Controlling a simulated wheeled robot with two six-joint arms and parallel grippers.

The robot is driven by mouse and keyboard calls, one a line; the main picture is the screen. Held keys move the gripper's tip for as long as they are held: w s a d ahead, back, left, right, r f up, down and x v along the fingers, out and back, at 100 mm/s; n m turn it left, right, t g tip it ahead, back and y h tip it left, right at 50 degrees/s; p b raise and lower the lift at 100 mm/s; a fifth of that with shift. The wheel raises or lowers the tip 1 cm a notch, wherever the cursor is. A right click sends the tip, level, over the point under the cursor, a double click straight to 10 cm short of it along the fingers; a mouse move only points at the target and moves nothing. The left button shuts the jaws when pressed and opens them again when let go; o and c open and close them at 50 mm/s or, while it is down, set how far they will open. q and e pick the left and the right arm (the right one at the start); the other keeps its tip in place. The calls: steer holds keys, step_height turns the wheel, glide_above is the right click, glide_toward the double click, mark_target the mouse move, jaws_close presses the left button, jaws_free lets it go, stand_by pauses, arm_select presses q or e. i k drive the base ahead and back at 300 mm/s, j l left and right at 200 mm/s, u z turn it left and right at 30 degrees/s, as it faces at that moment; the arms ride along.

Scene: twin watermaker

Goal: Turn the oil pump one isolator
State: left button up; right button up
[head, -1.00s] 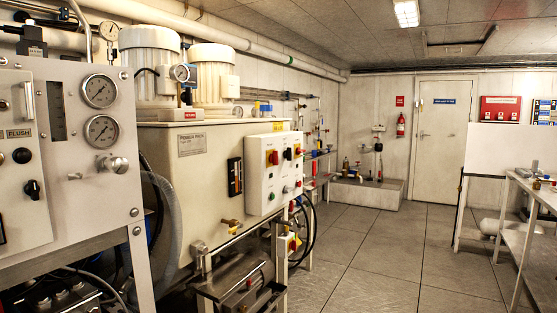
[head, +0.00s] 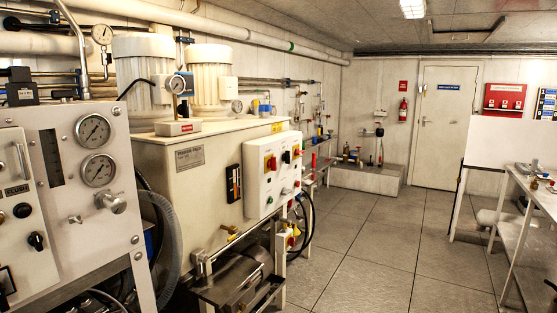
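A white control box (head: 259,197) is mounted on the front of the large cream oil tank (head: 205,195), left of the picture's middle. It carries a red rotary handle on a yellow plate (head: 271,163) at its upper left and a second red-and-yellow handle (head: 297,152) farther along. Their labels are too small to read, so I cannot tell which one is the pump one isolator. Their exact handle angles are also unclear. Neither of my grippers can be made out in view.
A gauge panel (head: 52,175) stands close at the left. Hoses and a low motor (head: 238,280) sit below the tank. Open tiled floor (head: 365,260) lies to the right, with a white-topped table (head: 540,190) at the right edge. A dark shape at the lower right corner is unclear.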

mark_target(272, 164)
steer(key=i+l, duration=0.35)
steer(key=i+l+u, duration=0.1)
steer(key=i+l, duration=0.2)
steer(key=l, duration=0.15)
steer(key=i+l, duration=0.35)
steer(key=i+l+u, duration=0.1)
steer(key=i+l, duration=0.2)
steer(key=l, duration=0.25)
